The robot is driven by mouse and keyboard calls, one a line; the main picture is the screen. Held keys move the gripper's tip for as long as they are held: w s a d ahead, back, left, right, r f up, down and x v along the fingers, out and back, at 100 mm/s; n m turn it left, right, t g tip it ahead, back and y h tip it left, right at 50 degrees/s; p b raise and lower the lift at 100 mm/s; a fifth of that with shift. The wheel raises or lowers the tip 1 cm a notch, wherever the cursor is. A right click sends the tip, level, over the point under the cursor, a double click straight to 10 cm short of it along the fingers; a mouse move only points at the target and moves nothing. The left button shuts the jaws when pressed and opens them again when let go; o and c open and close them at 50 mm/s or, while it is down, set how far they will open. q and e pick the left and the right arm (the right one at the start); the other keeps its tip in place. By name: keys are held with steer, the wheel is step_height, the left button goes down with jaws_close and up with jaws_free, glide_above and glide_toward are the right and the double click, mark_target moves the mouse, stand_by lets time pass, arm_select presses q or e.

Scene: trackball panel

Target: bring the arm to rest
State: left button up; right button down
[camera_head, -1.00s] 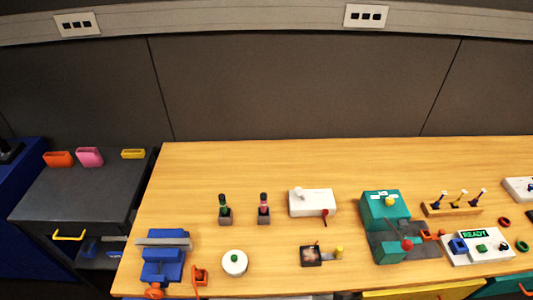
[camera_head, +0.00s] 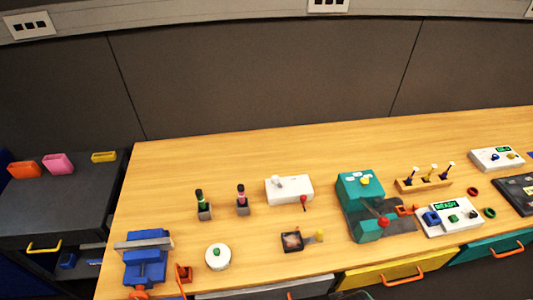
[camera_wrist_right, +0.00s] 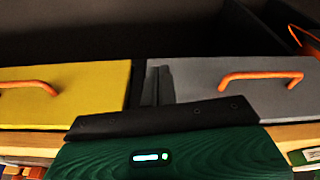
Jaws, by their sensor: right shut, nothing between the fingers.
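My right gripper (camera_wrist_right: 157,72) shows in the right wrist view, its two thin dark fingers closed together with nothing between them. They stand out from a dark bar on a green housing with a small light. Behind the fingers are the bench's yellow drawer (camera_wrist_right: 65,95) and grey drawer (camera_wrist_right: 215,82), with the picture upside down. The fingers appear apart from both drawers. My left gripper is not in view. A dark panel (camera_head: 515,190) is cut off at the right edge of the head view; its details are too small to tell.
The wooden bench (camera_head: 230,150) is clear along its back. A blue vise (camera_head: 147,262), white box (camera_head: 289,190), teal machine (camera_head: 360,188) and white READY box (camera_head: 449,217) stand on it. Drawers with orange handles (camera_head: 403,276) line the front. A dark cabinet (camera_head: 60,205) stands at left.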

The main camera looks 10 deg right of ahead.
steer(key=s+d+f+g, duration=0.1)
steer(key=s+f, duration=0.3)
steer(key=f, duration=0.8)
steer(key=s+f, duration=0.4)
steer(key=f, duration=0.7)
steer(key=s+d+f+g, duration=0.1)
steer(key=s+d+f, duration=0.1)
steer(key=s+f, duration=0.9)
steer(key=s, duration=0.3)
steer(key=shift+d, duration=0.4)
